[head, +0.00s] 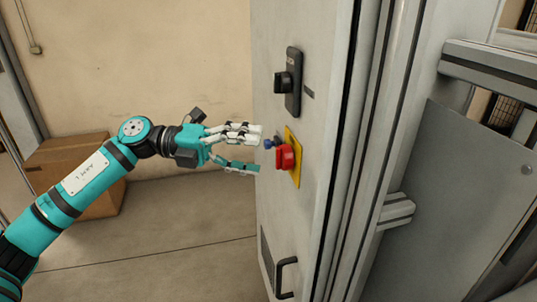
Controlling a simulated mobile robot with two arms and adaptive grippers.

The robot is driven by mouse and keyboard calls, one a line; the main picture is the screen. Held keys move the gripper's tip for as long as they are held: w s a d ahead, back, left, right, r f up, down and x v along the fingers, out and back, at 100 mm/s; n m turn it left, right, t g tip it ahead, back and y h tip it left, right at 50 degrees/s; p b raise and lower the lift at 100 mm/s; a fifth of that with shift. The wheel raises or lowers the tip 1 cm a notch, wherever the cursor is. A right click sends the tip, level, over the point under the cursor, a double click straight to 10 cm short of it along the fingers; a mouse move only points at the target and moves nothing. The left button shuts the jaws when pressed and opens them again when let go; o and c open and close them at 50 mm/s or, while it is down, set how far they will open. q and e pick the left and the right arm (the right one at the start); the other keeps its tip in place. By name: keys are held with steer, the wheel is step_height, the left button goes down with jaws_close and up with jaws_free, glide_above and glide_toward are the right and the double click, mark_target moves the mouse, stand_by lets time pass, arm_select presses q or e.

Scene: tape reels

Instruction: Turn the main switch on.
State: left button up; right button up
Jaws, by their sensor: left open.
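A grey cabinet (318,50) stands in the middle of the head view. A red knob (286,157) sits on a yellow plate (296,178) on its face. A small blue and dark part (269,143) shows beside the knob. Higher up is a black switch (283,86) on a black plate (294,70). I cannot tell which of these is the main switch. My left gripper (258,152) is open and empty, with its fingertips just left of the red knob. Contact is not clear. My right gripper is not in view.
A black handle (284,278) and a dark vent are low on the cabinet face. A cardboard box (95,205) stands on the floor behind my left arm. Metal framework (490,65) fills the right side.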

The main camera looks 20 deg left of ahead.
arm_select(q)
steer(key=v, duration=0.7)
steer(key=shift+a, duration=0.25)
